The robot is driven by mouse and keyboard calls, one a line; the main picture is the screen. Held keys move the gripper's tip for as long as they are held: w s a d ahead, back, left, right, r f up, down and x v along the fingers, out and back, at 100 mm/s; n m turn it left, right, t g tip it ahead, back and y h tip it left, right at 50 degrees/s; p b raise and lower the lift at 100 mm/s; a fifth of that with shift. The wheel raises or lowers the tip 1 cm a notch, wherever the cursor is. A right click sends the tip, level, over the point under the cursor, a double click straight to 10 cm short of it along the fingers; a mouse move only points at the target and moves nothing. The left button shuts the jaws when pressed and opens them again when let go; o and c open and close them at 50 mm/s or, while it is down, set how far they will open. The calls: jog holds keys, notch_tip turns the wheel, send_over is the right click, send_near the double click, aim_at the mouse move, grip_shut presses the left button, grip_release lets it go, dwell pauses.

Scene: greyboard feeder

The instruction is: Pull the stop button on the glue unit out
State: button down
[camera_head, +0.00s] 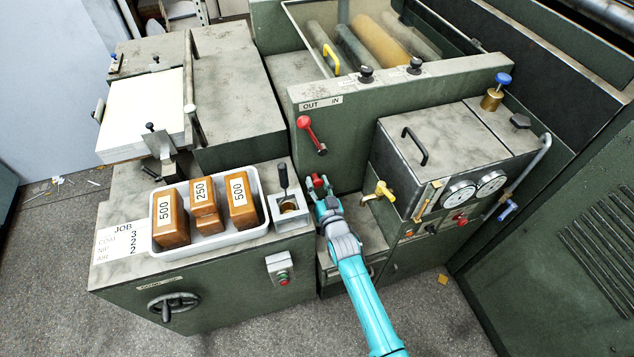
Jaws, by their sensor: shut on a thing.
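The glue unit (399,153) is the grey-green box at the right, with two gauges and a brass tap on its front. A red button (460,220) sits low on that front, below the gauges. My gripper (318,182) is well to the left of this button, by the green wall below the red lever. Its dark fingers are shut on a small red thing (317,180). The fingers hide much of the red thing, and I cannot tell what it is or whether it is fixed to the machine.
A red lever (311,133) stands out from the wall above my gripper. A metal block with a black-handled tool (291,217) and a white tray (251,239) of numbered wooden blocks are to the left. A button box (281,262) is on the front panel below.

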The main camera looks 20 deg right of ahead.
jog(key=c, duration=0.7)
grip_release()
jog(key=shift+s, duration=0.1)
jog(key=shift+o, duration=0.2)
jog(key=shift+s, duration=0.1)
jog(key=s, duration=1.1)
jog(key=shift+s, duration=0.4)
